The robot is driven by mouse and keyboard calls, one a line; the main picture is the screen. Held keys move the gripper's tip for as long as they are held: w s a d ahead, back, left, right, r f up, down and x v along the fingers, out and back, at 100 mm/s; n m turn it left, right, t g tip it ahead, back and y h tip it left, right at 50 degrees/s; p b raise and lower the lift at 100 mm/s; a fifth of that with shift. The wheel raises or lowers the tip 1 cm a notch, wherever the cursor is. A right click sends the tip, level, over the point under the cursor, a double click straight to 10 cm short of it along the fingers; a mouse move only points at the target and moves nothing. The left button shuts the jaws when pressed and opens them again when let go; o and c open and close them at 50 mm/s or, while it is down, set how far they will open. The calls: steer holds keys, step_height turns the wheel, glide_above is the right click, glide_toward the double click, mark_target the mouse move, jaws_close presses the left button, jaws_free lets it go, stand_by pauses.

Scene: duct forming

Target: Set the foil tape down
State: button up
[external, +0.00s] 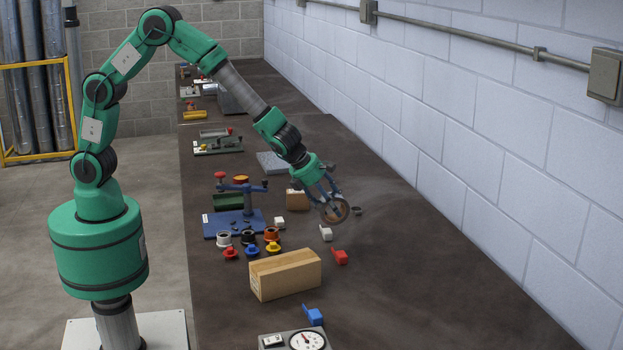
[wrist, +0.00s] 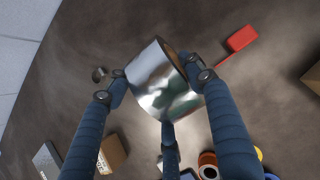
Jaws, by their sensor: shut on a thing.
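The foil tape (wrist: 158,85) is a shiny silver roll with a brown core. My gripper (wrist: 160,84) has blue fingers and is shut on the roll, with fingers on its left and right sides and a third finger below it in the wrist view. In the external view, the foil tape (external: 336,210) hangs at the end of my gripper (external: 330,196), over the dark bench (external: 440,290). I cannot tell exactly how far the roll is above the bench surface.
A small dark ring (external: 357,211) lies right of the tape. A white block (external: 326,233), a red piece (external: 340,257) and a cardboard box (external: 286,274) lie nearer the camera. A blue fixture (external: 235,222) stands left. The bench toward the wall is largely clear.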

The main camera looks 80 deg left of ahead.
step_height(320, 180, up, 2)
steer(key=shift+a+r, duration=0.2)
steer(key=shift+r, duration=0.1)
steer(key=s+a+n+g+y+p, duration=0.15)
steer(key=a+n+y+p, duration=0.55)
steer(key=a, duration=3.1)
steer(key=f, duration=0.1)
steer(key=f+n+h, duration=0.1)
steer(key=f, duration=0.1)
steer(key=f+n+h, duration=0.1)
steer(key=f, duration=0.1)
steer(key=shift+w+d+f+g+p, duration=0.1)
steer(key=shift+w+g+p, duration=0.15)
steer(key=shift+p, duration=0.15)
steer(key=w+a, duration=0.1)
steer(key=w, duration=0.4)
steer(key=w+a+f, duration=0.1)
steer(key=w, duration=0.4)
steer(key=w+a+p, duration=0.1)
steer(key=w, duration=0.4)
steer(key=shift+w+a+f, duration=0.15)
steer(key=shift+w+f, duration=0.05)
steer(key=shift+w, duration=0.15)
